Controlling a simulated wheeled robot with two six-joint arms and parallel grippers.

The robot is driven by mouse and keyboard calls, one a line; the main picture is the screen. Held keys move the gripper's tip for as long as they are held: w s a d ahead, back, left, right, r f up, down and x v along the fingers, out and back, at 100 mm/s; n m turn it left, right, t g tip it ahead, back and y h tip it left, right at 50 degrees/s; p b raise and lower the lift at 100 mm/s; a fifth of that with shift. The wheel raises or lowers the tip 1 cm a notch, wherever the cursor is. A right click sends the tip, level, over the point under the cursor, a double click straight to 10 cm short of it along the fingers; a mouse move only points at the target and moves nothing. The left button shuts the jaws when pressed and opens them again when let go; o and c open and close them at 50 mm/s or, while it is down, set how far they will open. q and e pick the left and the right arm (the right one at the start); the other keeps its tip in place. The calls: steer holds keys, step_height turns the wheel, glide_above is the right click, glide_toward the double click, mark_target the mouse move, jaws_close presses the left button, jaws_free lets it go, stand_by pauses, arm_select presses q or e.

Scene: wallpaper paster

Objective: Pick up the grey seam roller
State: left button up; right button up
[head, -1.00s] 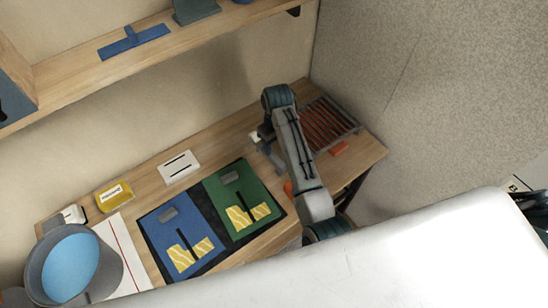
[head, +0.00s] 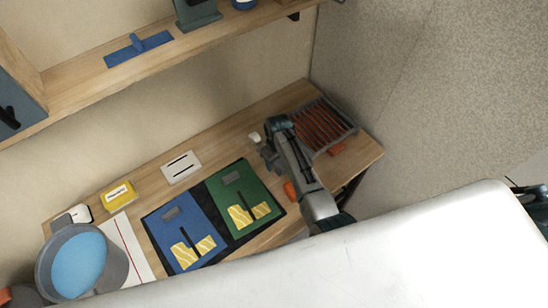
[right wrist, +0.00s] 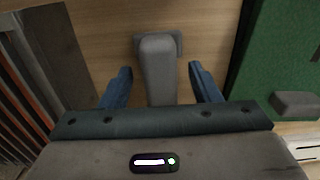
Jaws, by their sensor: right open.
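The grey seam roller (right wrist: 160,72) shows in the right wrist view, with a long rounded grey handle and a wider grey part at its far end, over the wooden table. My right gripper (right wrist: 160,82) is open, with one blue finger on each side of the handle. Gaps show between the fingers and the handle. In the head view my right gripper (head: 272,160) is low over the table, between the green board and the wire rack. I cannot make out the roller there; the arm seems to hide it. My left gripper is not in view.
The green board (head: 262,190) and blue board (head: 163,235) lie left of the gripper. A wire rack (head: 352,122) is to the right. Orange pieces (head: 291,191) lie near the arm. A white slotted block (head: 181,166), a yellow box (head: 118,195) and a bucket (head: 115,265) stand further left.

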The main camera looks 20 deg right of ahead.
steer(key=shift+f, duration=0.2)
stand_by(0.6)
steer(key=c, duration=1.1)
steer(key=shift+o, duration=0.2)
steer(key=shift+r, duration=0.15)
steer(key=shift+r, duration=0.35)
step_height(320, 180, up, 8)
steer(key=shift+r+b, duration=0.25)
steer(key=shift+b, duration=1)
steer(key=shift+r, duration=0.55)
